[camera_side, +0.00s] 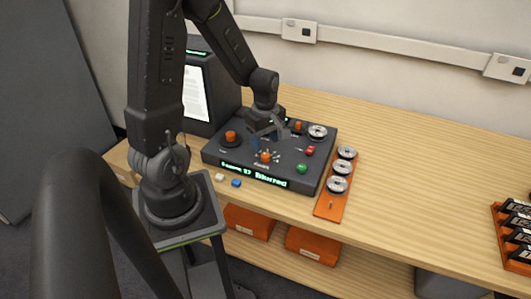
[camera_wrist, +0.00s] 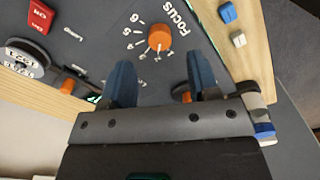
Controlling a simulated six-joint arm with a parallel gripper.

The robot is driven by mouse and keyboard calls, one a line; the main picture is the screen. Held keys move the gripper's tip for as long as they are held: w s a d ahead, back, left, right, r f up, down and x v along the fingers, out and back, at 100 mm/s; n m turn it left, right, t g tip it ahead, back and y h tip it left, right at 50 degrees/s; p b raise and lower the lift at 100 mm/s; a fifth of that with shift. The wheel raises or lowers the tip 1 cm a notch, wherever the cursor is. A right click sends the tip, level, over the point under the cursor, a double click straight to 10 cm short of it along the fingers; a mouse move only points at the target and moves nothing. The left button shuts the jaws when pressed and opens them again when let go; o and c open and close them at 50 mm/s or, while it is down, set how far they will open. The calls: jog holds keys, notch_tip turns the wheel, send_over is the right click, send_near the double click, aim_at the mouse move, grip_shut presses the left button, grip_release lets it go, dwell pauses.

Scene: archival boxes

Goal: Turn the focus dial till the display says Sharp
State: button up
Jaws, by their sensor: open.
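The focus dial (camera_side: 265,157) is a small orange knob on the dark console (camera_side: 215,155). In the wrist view the dial (camera_wrist: 160,37) sits inside a ring of white numbers beside the word FOCUS. The lit display (camera_side: 255,175) on the console's front edge reads "Frame 07 Blurred". My gripper (camera_side: 266,139) is over the console, just behind the dial. In the wrist view my gripper (camera_wrist: 160,59) has its two blue fingers wide apart with nothing between them. The dial lies just beyond the fingertips, roughly centred between them, and looks untouched.
Other orange knobs (camera_side: 230,136) (camera_side: 297,125), a red button (camera_side: 310,150), a green button (camera_side: 302,168) and a reel (camera_side: 317,131) crowd the console. Small white (camera_side: 220,177) and blue (camera_side: 236,183) blocks lie in front. An orange tray (camera_side: 328,206) holds reels.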

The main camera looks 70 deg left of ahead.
aim_at(265, 155)
jog(key=shift+f, duration=2.6)
jog(key=shift+c, duration=0.3)
jog(key=c, duration=0.9)
jog(key=shift+o, duration=0.2)
jog(key=shift+m, duration=2.9)
